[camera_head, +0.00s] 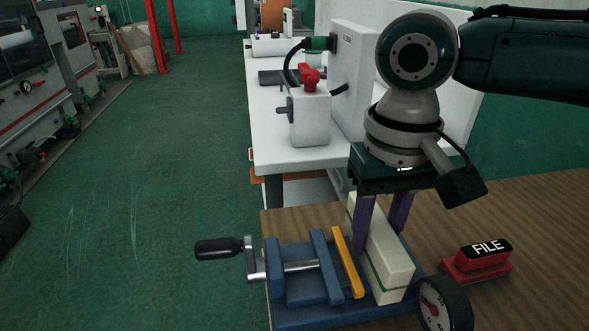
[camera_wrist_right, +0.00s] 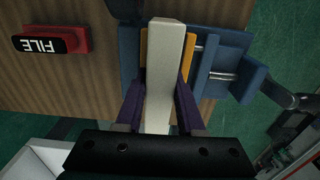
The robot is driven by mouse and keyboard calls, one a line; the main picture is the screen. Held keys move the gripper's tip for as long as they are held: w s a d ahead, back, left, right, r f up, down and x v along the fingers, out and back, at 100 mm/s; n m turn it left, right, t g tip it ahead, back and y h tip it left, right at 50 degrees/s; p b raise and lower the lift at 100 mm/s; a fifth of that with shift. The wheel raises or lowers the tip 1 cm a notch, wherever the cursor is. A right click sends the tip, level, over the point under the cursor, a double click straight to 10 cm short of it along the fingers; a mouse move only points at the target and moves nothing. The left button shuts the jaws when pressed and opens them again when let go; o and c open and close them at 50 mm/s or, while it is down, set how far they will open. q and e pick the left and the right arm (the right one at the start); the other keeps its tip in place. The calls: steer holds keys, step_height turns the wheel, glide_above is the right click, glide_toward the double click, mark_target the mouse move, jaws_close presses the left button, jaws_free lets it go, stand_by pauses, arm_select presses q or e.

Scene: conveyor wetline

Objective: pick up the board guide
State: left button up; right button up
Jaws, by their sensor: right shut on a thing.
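The board guide appears to be the long cream block (camera_head: 385,252) with a thin green line along its side. It stands on the blue vise (camera_head: 328,280) at the front of the wooden bench, beside a yellow bar (camera_head: 347,262). My right gripper (camera_head: 382,222) points down from above, its purple fingers on either side of the block, shut on it. In the right wrist view the block (camera_wrist_right: 162,60) runs between the fingers of the right gripper (camera_wrist_right: 160,98). I cannot tell whether the block touches the vise. My left gripper is not in view.
A red block marked FILE (camera_head: 480,262) lies on the bench (camera_head: 540,215) to the right. A round black dial (camera_head: 444,304) stands at the front. The vise's crank handle (camera_head: 220,248) sticks out left. A white table (camera_head: 275,140) with equipment stands behind.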

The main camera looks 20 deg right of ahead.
jaws_close()
steer(key=shift+r, duration=0.15)
